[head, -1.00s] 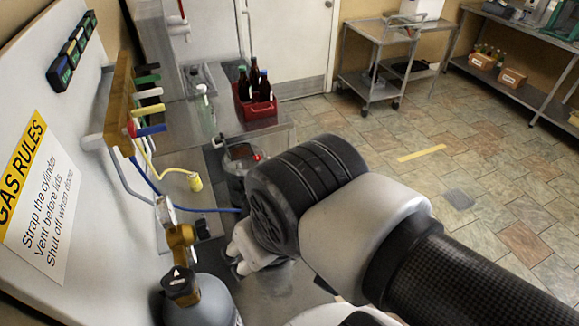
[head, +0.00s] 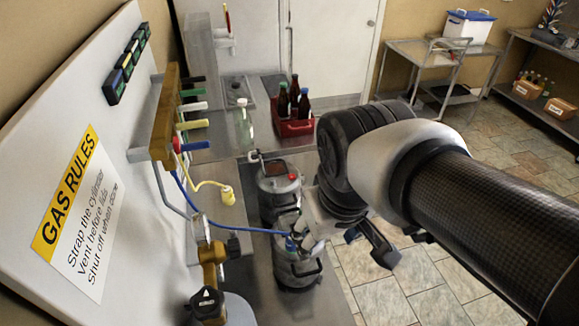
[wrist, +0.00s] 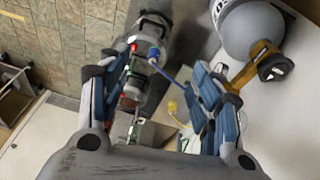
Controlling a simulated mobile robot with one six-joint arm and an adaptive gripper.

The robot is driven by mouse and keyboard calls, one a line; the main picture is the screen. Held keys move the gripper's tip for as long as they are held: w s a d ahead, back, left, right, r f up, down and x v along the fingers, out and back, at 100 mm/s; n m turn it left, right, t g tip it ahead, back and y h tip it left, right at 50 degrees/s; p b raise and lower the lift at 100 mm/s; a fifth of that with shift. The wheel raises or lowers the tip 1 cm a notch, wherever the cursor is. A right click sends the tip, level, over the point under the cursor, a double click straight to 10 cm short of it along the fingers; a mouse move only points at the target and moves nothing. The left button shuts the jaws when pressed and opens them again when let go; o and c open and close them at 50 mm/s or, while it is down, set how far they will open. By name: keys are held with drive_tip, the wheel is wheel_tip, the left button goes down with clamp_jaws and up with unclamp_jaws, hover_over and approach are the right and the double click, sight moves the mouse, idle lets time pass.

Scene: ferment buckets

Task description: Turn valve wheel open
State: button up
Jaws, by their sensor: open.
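The valve wheel (head: 207,303) is a black knob with a pale triangle mark, on top of the grey gas cylinder (head: 240,312) at the bottom of the head view. Brass fittings (head: 212,258) stand beside it. In the wrist view the wheel (wrist: 275,68) is at the right, beside the cylinder (wrist: 250,30) and outside my right-hand finger. My gripper (head: 342,248) is open and empty, right of the wheel and apart from it, over the kegs in the picture. In the wrist view my gripper (wrist: 165,75) has its blue-padded fingers wide apart.
Two metal kegs, a rear one (head: 280,190) and a front one (head: 295,268), stand on the bench near my gripper. A manifold (head: 165,115) with coloured handles juts from the wall board. A red bottle crate (head: 295,127) stands behind.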

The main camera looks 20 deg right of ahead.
drive_tip(key=w+f+n+g+p, duration=0.1)
drive_tip(key=w+f, duration=0.1)
drive_tip(key=w, duration=0.4)
drive_tip(key=w+f+n+g+h, duration=0.1)
drive_tip(key=w+f+n+g, duration=0.1)
drive_tip(key=w, duration=0.3)
drive_tip(key=shift+w+f+p, duration=0.4)
drive_tip(key=shift+f, duration=0.35)
drive_tip(key=s+r+m+t+b, duration=0.1)
drive_tip(key=s+r+m+t, duration=0.1)
drive_tip(key=s, duration=0.6)
drive_tip(key=s+r+m+t+y+b, duration=0.1)
drive_tip(key=s+r+m+t+b, duration=0.1)
drive_tip(key=s, duration=0.7)
drive_tip(key=shift+a+r+t, duration=0.15)
drive_tip(key=shift+r+t, duration=0.05)
drive_tip(key=shift+t, duration=0.1)
drive_tip(key=shift+c, duration=0.4)
